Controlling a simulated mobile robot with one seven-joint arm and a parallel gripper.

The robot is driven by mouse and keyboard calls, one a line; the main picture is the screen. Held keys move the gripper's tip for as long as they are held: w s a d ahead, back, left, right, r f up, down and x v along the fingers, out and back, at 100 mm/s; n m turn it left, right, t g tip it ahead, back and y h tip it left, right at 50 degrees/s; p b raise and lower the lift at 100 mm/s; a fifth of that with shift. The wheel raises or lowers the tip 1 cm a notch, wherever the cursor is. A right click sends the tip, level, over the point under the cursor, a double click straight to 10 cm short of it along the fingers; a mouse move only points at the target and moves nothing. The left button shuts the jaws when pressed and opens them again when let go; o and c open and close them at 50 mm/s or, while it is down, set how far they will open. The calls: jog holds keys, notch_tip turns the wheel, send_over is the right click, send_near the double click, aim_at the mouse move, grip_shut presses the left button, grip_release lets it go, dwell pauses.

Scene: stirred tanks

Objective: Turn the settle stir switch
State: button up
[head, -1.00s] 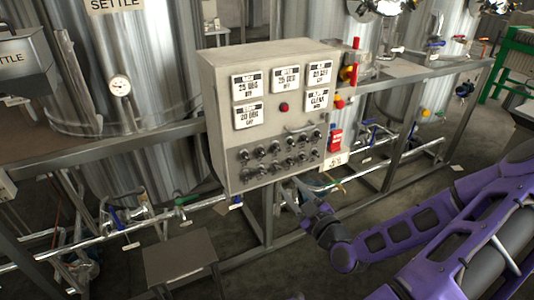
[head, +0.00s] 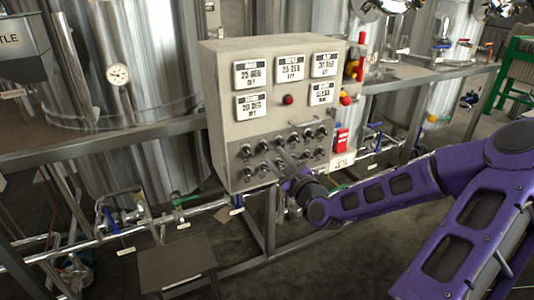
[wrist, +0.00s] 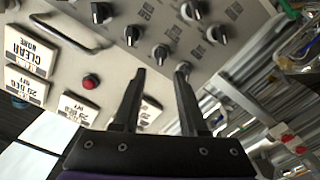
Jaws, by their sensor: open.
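The grey control box (head: 222,110) carries rows of black rotary switches (head: 264,147) on its lower front. Their labels are too small to read, so I cannot tell which is the settle stir switch. My gripper (head: 284,158) is open in front of the lower rows and hides some switches. In the wrist view, the two dark fingers of my gripper (wrist: 161,74) point at the panel, apart and empty. One switch (wrist: 160,53) shows between and just beyond the fingertips. Another switch (wrist: 183,68) is partly hidden by the right fingertip. I cannot tell whether either finger touches the panel.
A red push button (head: 288,100) and several temperature displays (head: 250,73) are above the switches. A bar handle (wrist: 65,33) stands out from the panel. Steel tanks (head: 150,120) and rails stand behind.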

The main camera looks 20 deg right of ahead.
aim_at(266, 147)
jog(key=w, duration=0.6)
jog(key=shift+w+a, duration=0.1)
jog(key=shift+w, duration=0.05)
grip_shut()
